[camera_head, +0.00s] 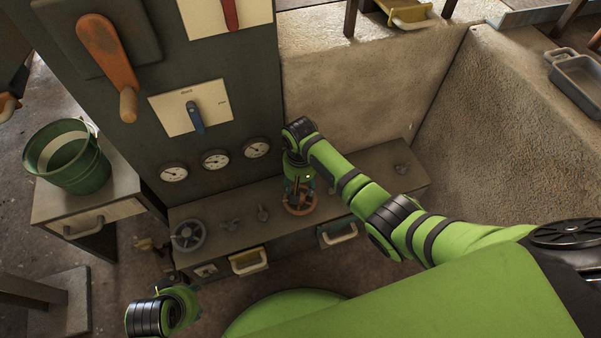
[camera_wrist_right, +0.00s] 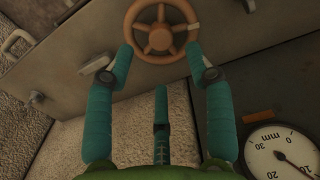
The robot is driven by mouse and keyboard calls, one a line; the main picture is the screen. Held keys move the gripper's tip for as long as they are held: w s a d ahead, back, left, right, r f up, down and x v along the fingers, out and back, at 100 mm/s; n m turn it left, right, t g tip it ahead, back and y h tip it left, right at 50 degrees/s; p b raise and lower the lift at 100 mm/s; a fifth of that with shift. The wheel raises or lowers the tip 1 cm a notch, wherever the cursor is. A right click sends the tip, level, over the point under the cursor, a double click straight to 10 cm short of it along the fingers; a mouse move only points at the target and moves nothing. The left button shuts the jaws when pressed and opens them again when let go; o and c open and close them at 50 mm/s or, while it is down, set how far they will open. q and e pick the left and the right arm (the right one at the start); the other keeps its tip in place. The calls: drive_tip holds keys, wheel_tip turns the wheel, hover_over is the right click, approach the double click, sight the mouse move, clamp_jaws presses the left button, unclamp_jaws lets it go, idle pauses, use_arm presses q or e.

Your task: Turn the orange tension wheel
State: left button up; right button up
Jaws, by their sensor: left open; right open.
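The orange tension wheel (camera_head: 299,209) sits on the low grey ledge (camera_head: 345,172) below the panel. In the right wrist view the wheel (camera_wrist_right: 160,38) shows its spokes, hub and a pale mark on the right of its rim. My right gripper (camera_head: 299,192) is above the wheel and hides part of it in the head view. In the right wrist view the right gripper (camera_wrist_right: 160,60) is open, with two teal fingers near the lower rim and a third finger lower down. Contact cannot be told. My left gripper (camera_head: 180,302) is at the lower left, away from the wheel; its fingers are hardly visible.
Round gauges (camera_head: 215,159), a blue lever (camera_head: 195,117) and an orange lever (camera_head: 108,60) are on the panel. A green bucket (camera_head: 67,155) stands on a side table.

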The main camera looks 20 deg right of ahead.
drive_tip(key=shift+r, duration=2.75)
